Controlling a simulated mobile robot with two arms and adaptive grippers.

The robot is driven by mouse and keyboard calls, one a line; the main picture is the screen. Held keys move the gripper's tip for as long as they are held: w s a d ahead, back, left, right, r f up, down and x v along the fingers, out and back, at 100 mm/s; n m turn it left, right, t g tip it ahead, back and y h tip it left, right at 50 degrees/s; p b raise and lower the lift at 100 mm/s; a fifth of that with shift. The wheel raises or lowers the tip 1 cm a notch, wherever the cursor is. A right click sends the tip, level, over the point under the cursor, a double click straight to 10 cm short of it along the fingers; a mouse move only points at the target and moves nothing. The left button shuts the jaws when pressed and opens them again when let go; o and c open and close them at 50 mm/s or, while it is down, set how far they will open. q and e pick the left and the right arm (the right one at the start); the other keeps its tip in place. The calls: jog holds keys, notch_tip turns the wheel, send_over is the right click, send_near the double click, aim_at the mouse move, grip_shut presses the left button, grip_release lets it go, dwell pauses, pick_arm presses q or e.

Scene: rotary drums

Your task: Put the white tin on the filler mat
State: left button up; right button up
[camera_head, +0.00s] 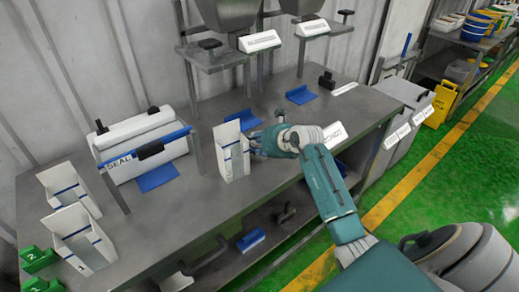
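A second blue mat (301,94) lies farther right, and a third (157,177) lies in front of the sealer. Which one is the filler mat I cannot read. My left gripper is not in view.
A white sealer (143,144) stands behind the left mat. Hoppers on stands (232,53) rise at the back. The bench (160,228) is bare at the front.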

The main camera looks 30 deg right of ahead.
jog(key=shift+w+f, duration=0.4)
jog(key=shift+w, duration=0.1)
grip_shut()
jog(key=shift+s+r, duration=0.1)
